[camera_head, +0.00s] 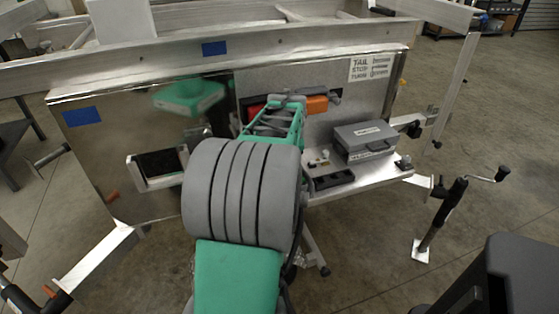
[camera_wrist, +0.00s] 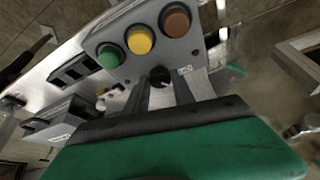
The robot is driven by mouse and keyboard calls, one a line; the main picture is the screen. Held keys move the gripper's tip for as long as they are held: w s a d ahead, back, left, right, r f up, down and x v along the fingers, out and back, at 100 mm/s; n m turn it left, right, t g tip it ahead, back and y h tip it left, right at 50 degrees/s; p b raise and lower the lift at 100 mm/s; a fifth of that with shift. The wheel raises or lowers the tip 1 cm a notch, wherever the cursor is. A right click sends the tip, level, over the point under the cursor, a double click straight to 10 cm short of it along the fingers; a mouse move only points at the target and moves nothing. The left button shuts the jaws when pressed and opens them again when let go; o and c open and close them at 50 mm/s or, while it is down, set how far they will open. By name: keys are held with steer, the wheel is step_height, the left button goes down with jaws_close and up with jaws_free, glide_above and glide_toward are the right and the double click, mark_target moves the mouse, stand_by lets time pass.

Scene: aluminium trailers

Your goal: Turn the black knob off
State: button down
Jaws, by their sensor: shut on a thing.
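The black knob (camera_wrist: 159,76) sits on a grey control panel (camera_wrist: 128,36) in the wrist view, below a row of coloured buttons. My gripper (camera_wrist: 161,86) has its two dark fingers on either side of the knob, shut on it. A small white label (camera_wrist: 185,70) is just right of the knob; its lettering is too small to read surely. In the head view my green and grey gripper (camera_head: 288,104) reaches to the trailer front. There the knob is hidden behind my arm.
Green (camera_wrist: 109,56), yellow (camera_wrist: 141,39) and orange-brown (camera_wrist: 175,20) buttons are close above the fingers. A grey case (camera_head: 365,140) stands on the metal shelf (camera_head: 385,169) at the right. An orange part (camera_head: 317,104) is beside my gripper. A crank jack (camera_head: 445,212) stands farther right.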

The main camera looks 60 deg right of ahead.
steer(key=shift+s+d+n+t+y+p, duration=0.1)
steer(key=shift+n+t+y+p, duration=0.25)
steer(key=shift+n, duration=0.85)
steer(key=c, duration=1.1)
jaws_free()
steer(key=shift+o, duration=0.2)
steer(key=p+v, duration=0.1)
steer(key=v, duration=0.6)
steer(key=shift+s+r, duration=0.2)
steer(key=shift+r, duration=0.15)
